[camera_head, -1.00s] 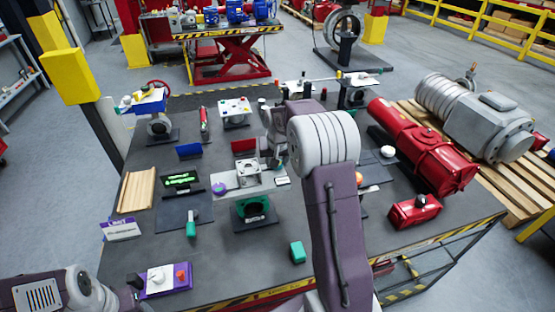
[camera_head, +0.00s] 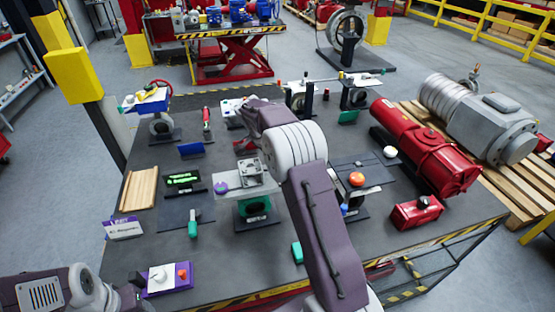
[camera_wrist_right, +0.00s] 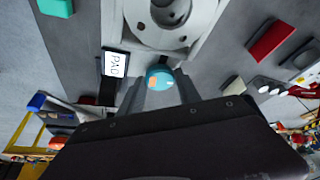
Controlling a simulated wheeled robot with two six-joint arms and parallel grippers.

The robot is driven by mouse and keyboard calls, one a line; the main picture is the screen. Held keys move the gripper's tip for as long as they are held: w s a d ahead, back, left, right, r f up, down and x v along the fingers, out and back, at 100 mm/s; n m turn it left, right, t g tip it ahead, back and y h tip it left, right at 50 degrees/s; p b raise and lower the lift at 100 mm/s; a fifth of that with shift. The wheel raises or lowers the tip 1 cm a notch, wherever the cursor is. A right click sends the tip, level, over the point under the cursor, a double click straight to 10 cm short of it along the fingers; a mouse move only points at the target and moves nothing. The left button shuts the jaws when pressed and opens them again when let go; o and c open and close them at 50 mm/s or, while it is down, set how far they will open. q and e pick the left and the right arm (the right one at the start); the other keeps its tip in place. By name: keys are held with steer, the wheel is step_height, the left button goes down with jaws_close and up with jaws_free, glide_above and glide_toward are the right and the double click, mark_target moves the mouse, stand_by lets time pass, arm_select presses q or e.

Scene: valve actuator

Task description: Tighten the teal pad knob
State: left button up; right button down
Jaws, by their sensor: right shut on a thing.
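The teal pad knob (camera_wrist_right: 160,77), round with an orange mark, sits next to a grey metal bracket (camera_wrist_right: 190,30) in the right wrist view. A label reading PAD (camera_wrist_right: 114,66) is to its left. My right gripper (camera_wrist_right: 163,84) has a finger on each side of the knob and is shut on it. In the head view my right arm hides the knob and the right gripper. The bracket (camera_head: 252,170) shows there above a green valve body (camera_head: 255,207). My left gripper (camera_head: 132,296) is at the lower left, beside a purple box; its jaws are not clear.
The purple box (camera_head: 155,289) has a white knob and an orange button. A red cylinder (camera_head: 425,150) and a red box (camera_head: 416,213) stand at the right. An orange knob (camera_head: 357,179) sits right of my arm. A wooden tray (camera_head: 138,188) lies at the left.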

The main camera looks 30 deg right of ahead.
steer(key=shift+w+r+m, duration=0.1)
steer(key=shift+r+m, duration=0.05)
steer(key=shift+m, duration=0.45)
steer(key=shift+m+p, duration=0.3)
steer(key=c, duration=0.8)
jaws_free()
steer(key=shift+a, duration=0.1)
steer(key=shift+c, duration=0.2)
steer(key=shift+a+r, duration=0.1)
steer(key=shift+r, duration=0.05)
steer(key=w+v, duration=0.1)
steer(key=v, duration=0.7)
steer(key=shift+s+a+r+b, duration=0.2)
steer(key=shift+s+r+b, duration=0.1)
steer(key=shift+s+b, duration=0.1)
